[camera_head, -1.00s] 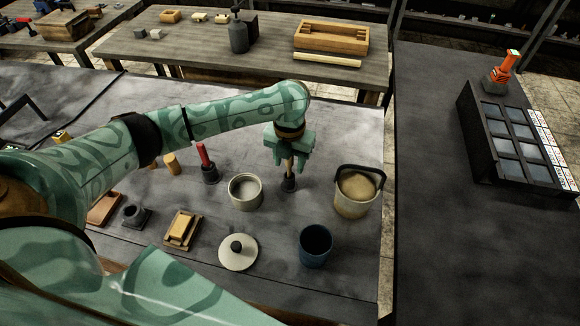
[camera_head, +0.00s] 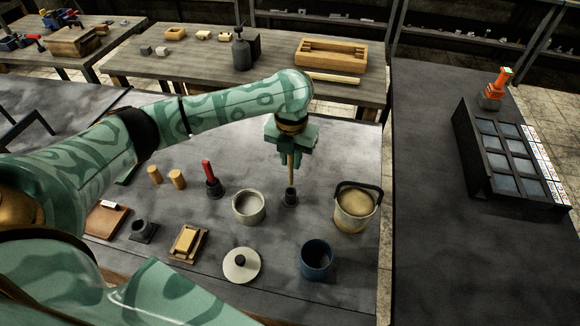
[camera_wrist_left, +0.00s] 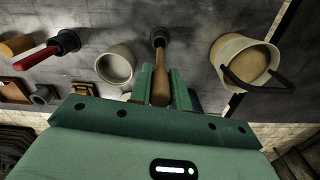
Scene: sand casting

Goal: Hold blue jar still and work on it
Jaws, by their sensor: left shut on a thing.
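The blue jar (camera_head: 316,262) stands upright and open on the grey table, near its front right. Nothing is touching it. My left gripper (camera_head: 290,150) is behind it, shut on a wooden-handled tool (camera_head: 291,172). The tool points down at a small black holder (camera_head: 290,198). I cannot tell whether its tip is inside the holder or just above it. In the left wrist view the tool handle (camera_wrist_left: 161,85) sits between the fingers, with the black holder (camera_wrist_left: 158,36) past its end. My right gripper is not in view.
A grey pot (camera_head: 249,208) stands left of the holder and a handled sand bucket (camera_head: 355,210) right. A white lid (camera_head: 241,265) lies left of the jar. A red-handled tool (camera_head: 208,175) stands farther left. A dark table (camera_head: 430,230) adjoins at right.

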